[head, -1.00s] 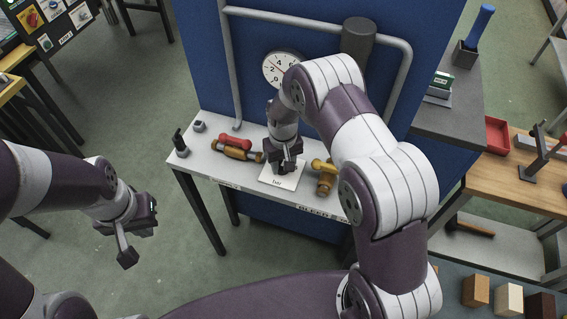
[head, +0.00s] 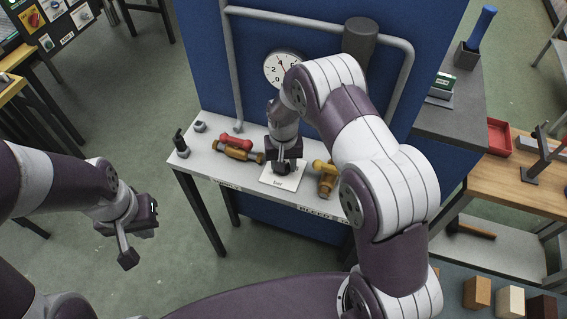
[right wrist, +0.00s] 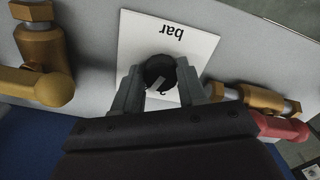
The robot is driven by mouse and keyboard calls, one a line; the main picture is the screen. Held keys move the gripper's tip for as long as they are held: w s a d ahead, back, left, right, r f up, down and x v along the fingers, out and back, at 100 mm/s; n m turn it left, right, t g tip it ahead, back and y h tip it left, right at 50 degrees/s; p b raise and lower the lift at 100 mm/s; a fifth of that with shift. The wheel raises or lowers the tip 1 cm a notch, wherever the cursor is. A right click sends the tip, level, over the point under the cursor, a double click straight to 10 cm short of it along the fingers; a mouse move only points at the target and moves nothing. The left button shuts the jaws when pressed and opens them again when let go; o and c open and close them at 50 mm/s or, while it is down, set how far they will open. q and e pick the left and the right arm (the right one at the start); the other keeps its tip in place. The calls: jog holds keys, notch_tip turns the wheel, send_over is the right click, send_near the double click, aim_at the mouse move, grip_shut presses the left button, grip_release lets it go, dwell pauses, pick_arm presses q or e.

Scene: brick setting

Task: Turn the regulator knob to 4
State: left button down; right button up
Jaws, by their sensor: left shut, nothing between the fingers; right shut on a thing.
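The black regulator knob (right wrist: 158,70) stands on a white plate (right wrist: 185,30) marked "bar" in the right wrist view. A digit and a pale mark show beside the knob, partly hidden by the fingers, so its setting cannot be read. My right gripper (right wrist: 160,90) points down with its fingers shut on both sides of the knob. In the head view the plate (head: 289,181) lies on the grey bench under my right gripper (head: 283,165). A round white gauge (head: 274,70) is on the blue panel behind, partly covered by my arm. My left gripper (head: 130,240) is shut and empty, off the bench's left.
A red-handled brass valve (head: 236,143) lies left of the plate, a yellow-handled brass valve (head: 327,183) right of it. Small dark fittings (head: 181,142) stand at the bench's left end. A grey pipe (head: 232,70) runs up the blue panel (head: 205,45).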

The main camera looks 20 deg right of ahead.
jog(key=o, duration=1.1)
jog(key=shift+w, duration=0.1)
jog(key=shift+c, duration=0.2)
jog(key=shift+r, duration=0.15)
notch_tip(320, 180, up, 12)
jog(key=b, duration=0.2)
jog(key=shift+r, duration=0.2)
jog(key=s+d+n, duration=0.1)
jog(key=s+d, duration=0.1)
jog(key=s, duration=0.7)
jog(key=s+d+r+n+t, duration=0.1)
jog(key=s+d, duration=0.1)
jog(key=s, duration=0.7)
jog(key=shift+s+r, duration=0.2)
jog(key=shift+s, duration=0.2)
